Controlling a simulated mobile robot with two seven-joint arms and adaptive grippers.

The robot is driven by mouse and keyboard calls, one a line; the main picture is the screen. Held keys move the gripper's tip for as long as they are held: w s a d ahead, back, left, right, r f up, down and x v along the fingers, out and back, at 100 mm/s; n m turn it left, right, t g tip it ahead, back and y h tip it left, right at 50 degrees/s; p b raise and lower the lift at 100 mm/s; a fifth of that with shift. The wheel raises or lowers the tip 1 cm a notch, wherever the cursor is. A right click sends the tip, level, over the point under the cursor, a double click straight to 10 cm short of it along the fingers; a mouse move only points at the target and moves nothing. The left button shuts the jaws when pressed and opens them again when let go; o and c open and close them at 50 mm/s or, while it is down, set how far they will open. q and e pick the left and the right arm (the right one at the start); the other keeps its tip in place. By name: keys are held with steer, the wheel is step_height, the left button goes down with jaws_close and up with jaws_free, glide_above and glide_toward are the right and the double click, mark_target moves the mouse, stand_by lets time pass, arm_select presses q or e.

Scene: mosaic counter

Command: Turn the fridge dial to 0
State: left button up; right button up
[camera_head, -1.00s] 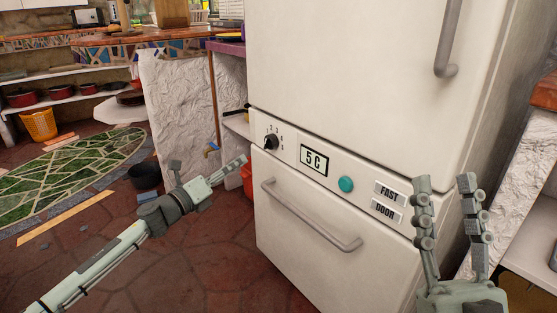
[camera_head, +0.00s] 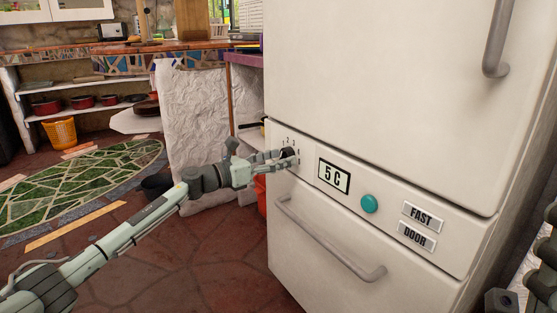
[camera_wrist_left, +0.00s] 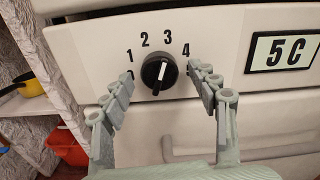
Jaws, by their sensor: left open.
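The fridge dial (camera_wrist_left: 160,74) is a round black knob with a white pointer line, on the white fridge panel. In the left wrist view the numbers 1 to 4 show above it, and its pointer looks close to upright. No 0 can be read. My left gripper (camera_head: 291,156) is at the dial, and its fingers partly cover it in the head view. In the left wrist view the left gripper (camera_wrist_left: 160,82) is open, one finger on each side of the dial; contact cannot be told. Part of my right gripper (camera_head: 546,255) shows at the right edge.
The fridge display (camera_head: 334,177) reads 5 C, with a teal button (camera_head: 370,204) and FAST and DOOR labels to its right. A drawer handle (camera_head: 330,243) runs below. An orange-red bucket (camera_wrist_left: 68,147) stands left of the fridge, under a shelf.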

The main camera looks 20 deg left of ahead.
arm_select(q)
steer(key=c, duration=1.2)
steer(key=shift+o, duration=0.2)
